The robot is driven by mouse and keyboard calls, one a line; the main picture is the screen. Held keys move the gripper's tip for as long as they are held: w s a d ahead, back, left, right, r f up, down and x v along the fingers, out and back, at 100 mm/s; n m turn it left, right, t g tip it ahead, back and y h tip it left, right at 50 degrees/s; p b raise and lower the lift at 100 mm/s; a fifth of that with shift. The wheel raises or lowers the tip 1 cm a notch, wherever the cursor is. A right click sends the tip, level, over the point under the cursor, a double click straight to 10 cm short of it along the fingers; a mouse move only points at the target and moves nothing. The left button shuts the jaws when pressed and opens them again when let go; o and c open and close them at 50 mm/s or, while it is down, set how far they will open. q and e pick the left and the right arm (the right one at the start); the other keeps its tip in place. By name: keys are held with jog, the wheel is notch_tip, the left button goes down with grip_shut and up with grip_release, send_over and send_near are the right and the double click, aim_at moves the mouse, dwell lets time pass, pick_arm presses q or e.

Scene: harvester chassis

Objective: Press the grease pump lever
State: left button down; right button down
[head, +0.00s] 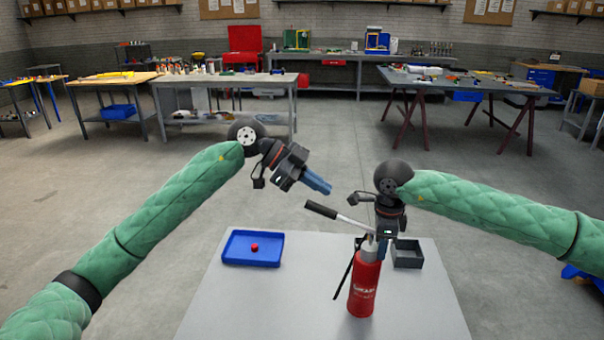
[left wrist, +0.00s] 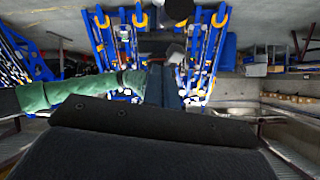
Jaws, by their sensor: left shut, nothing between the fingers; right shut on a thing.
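The red grease pump (head: 362,288) stands upright on the grey table in the head view. Its lever (head: 345,218), a silver rod with a black grip, slants up to the left from the pump's top. My left gripper (head: 328,188) is shut and empty, its blue fingertips in the air just above the lever's black grip, apart from it. Its blue fingers also show in the left wrist view (left wrist: 160,85). My right gripper (head: 382,246) points down and is shut on the pump near its top; the pump's head partly hides its fingertips.
On the grey table (head: 250,305) a blue tray (head: 232,258) holds a small red object (head: 254,247). A dark grey box (head: 408,255) stands right of the pump. A thin black hose (head: 344,275) hangs left of the pump. The table's front left is clear. Workbenches stand far behind.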

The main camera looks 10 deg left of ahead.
aim_at(314, 203)
pick_arm(q)
jog(key=shift+w+a+f, duration=0.15)
jog(key=shift+a+f, duration=0.05)
jog(key=shift+f, duration=0.4)
jog(key=shift+w+a+f, duration=0.15)
jog(key=shift+a+f, duration=0.05)
jog(key=shift+f, duration=0.45)
jog(key=shift+w+a+f, duration=0.15)
jog(key=shift+a+f, duration=0.05)
jog(key=shift+f, duration=0.4)
jog(key=shift+f, duration=0.15)
